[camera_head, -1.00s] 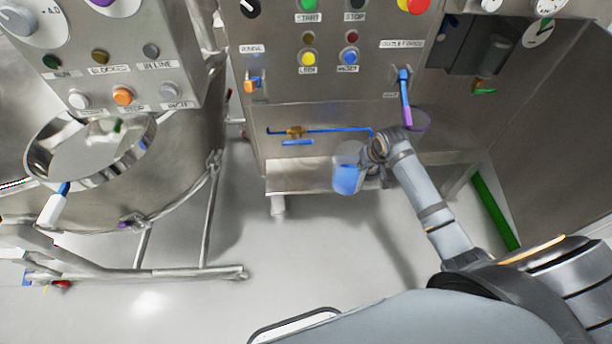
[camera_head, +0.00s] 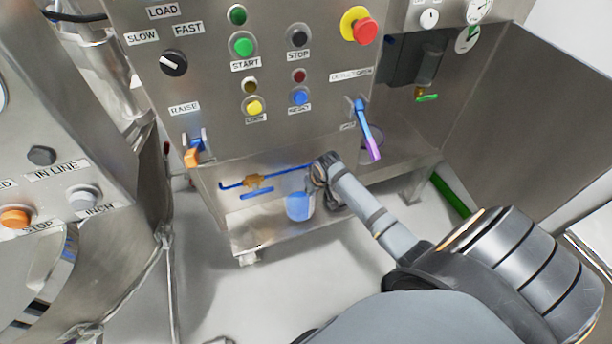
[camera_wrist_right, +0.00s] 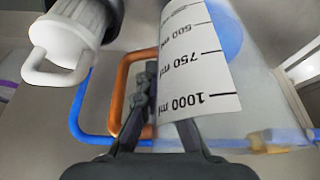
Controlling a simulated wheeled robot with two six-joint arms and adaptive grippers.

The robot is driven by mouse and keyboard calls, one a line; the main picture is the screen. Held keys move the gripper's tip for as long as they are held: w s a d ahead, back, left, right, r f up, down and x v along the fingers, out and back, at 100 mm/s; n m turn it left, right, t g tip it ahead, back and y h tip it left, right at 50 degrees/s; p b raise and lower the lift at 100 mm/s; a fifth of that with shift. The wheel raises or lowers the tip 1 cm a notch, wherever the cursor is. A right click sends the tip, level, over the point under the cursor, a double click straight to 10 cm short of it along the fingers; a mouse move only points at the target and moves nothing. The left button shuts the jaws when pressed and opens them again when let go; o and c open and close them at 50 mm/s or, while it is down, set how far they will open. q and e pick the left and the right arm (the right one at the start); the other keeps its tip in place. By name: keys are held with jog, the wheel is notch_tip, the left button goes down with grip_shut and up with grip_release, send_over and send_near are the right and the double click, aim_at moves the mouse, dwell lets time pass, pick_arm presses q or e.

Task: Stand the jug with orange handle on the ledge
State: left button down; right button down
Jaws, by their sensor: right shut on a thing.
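The jug (camera_head: 299,207) is clear, with blue contents low down, and looks about upright in the head view. In the right wrist view the jug (camera_wrist_right: 218,110) fills the right side, with a white millilitre scale and its orange handle (camera_wrist_right: 122,85). My right gripper (camera_wrist_right: 160,118) is shut on the jug at its handle side; the exact grip is partly hidden. The ledge (camera_head: 255,232) is the low steel shelf along the front of the machine. The jug appears over its front part; I cannot tell whether it touches. My left gripper is not in view.
A blue pipe with a brass valve (camera_head: 254,181) runs behind the ledge. A blue and purple lever (camera_head: 369,132) hangs above my right forearm. An orange-tipped lever (camera_head: 193,152) is at the left. The ledge's left part is clear.

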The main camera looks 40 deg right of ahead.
aim_at(305, 193)
jog(key=shift+f, duration=0.25)
notch_tip(305, 193, down, 3)
jog(key=shift+r+b, duration=0.15)
jog(key=shift+b, duration=0.25)
jog(key=shift+f, duration=0.25)
jog(key=c, duration=1.5)
grip_release()
jog(key=shift+f, duration=0.1)
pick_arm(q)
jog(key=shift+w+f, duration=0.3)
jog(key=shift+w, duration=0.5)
